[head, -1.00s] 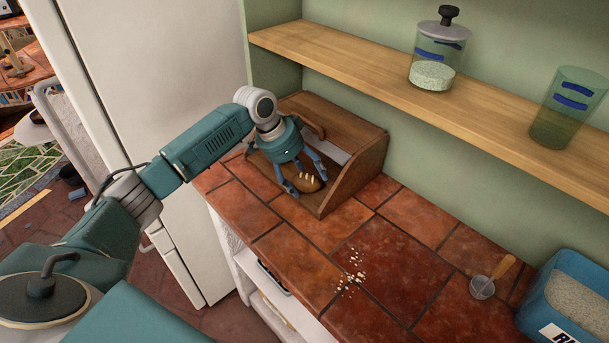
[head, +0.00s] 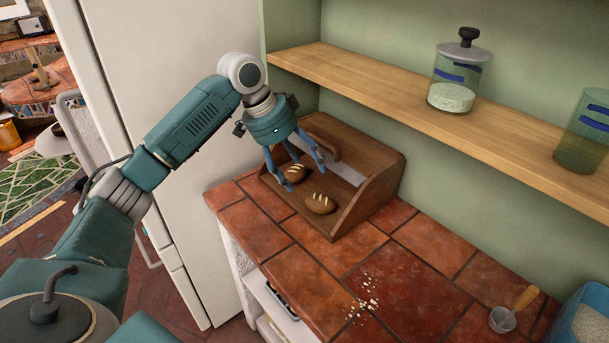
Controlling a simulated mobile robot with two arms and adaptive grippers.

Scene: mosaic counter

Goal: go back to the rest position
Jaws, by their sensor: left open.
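My left gripper (head: 301,178) is open and empty, with its fingers pointing down above the front of the wooden bread box (head: 372,192). The fingers partly cover the box and one small scored loaf (head: 296,173) in it. A second scored loaf (head: 320,204) lies in the box nearer the front, clear of the fingers. My right gripper is not in view.
Crumbs or grains (head: 364,298) are scattered on the tiled counter (head: 330,248). A scoop (head: 503,319) and a blue container (head: 588,318) stand at the right. A shelf (head: 400,91) above holds a lidded jar (head: 453,88) and a green glass (head: 583,140). A white fridge (head: 165,130) stands at the left.

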